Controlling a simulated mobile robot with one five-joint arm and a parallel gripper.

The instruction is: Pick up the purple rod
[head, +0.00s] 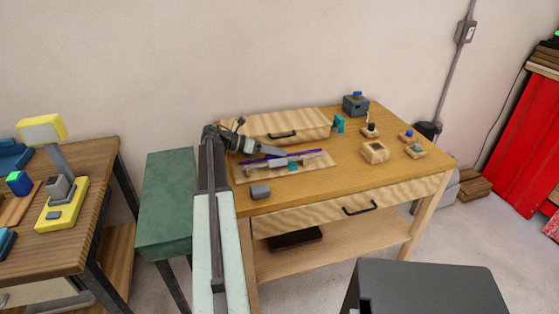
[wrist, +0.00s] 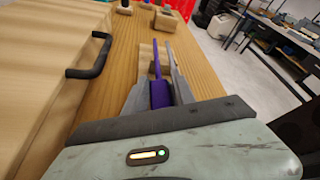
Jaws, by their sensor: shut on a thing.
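The purple rod (head: 308,153) lies nearly level across the workbench, above or on a pale wooden board (head: 317,168); I cannot tell whether it touches the board. In the wrist view the purple rod (wrist: 158,93) runs lengthwise between the two grey fingers and points away from the palm. My gripper (head: 284,152) reaches in from the left over the board and is shut on the rod. Its fingers also show in the wrist view (wrist: 157,48).
A wooden drawer box with a black handle (head: 283,134) stands close behind my gripper. A teal piece (head: 339,123), a grey box (head: 355,105) and several small items stand to the right. The bench's front right is clear.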

